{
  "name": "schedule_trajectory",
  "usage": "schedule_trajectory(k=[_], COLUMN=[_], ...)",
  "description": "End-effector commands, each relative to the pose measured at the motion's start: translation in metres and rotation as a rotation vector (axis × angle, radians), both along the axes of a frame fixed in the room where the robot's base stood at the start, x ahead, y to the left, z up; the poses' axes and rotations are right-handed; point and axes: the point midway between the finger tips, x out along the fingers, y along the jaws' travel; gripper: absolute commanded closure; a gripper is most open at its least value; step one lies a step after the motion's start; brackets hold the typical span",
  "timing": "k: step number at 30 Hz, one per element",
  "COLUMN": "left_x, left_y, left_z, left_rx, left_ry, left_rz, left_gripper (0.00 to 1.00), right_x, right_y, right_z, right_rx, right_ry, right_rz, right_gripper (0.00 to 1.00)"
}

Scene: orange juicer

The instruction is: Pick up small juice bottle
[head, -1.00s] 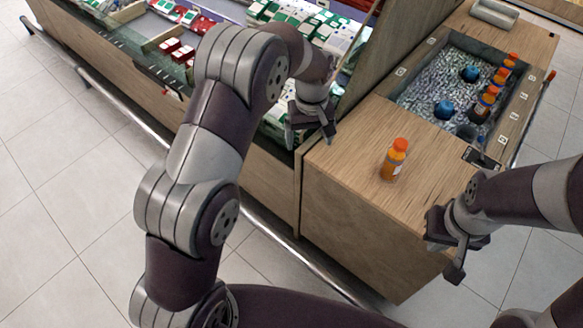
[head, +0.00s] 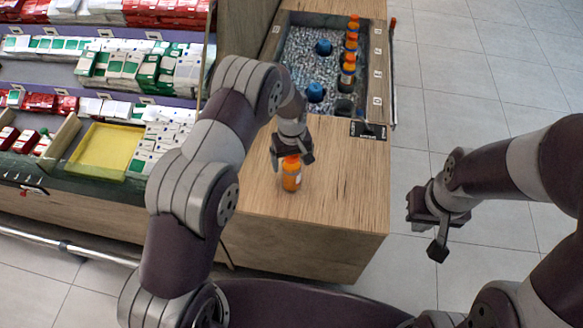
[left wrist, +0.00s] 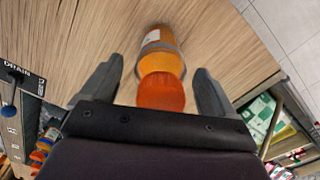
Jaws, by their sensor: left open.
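A small juice bottle (head: 291,178) with orange juice and an orange cap stands upright on the wooden counter top (head: 340,190). My left gripper (head: 293,158) is open, right at the bottle's cap end in the head view. In the left wrist view the bottle (left wrist: 161,62) lies between the two spread fingers of the left gripper (left wrist: 160,85), with a gap on each side; part of its pale label shows. My right gripper (head: 428,228) hangs empty over the floor to the right of the counter, its fingers spread apart.
An ice bin (head: 284,72) with several orange-capped bottles (head: 350,58) and blue round items (head: 316,92) is set in the counter's far part. Shelves with boxed goods (head: 120,65) stand to the left. The counter around the bottle is clear.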

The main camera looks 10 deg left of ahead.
Motion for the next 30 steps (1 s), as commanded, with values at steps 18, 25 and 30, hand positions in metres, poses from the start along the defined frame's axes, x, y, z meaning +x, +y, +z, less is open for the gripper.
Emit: schedule_trajectory(k=[18, 25, 30], left_x=[0.001, 0.002, 0.002], left_y=[0.000, 0.000, 0.000], left_z=[-0.005, 0.005, 0.045], left_rx=[-0.001, -0.001, -0.002], left_ry=[-0.003, -0.005, -0.008], left_rz=[-0.001, -0.001, 0.000], left_gripper=[1.00, 1.00, 1.00], right_x=[0.000, 0.000, 0.000], right_y=[0.000, 0.000, 0.000], right_z=[0.000, -0.002, -0.010], right_rx=[0.000, 0.000, 0.000], right_ry=[0.000, 0.000, 0.000], right_rz=[0.000, 0.000, 0.000], right_gripper=[1.00, 1.00, 1.00])
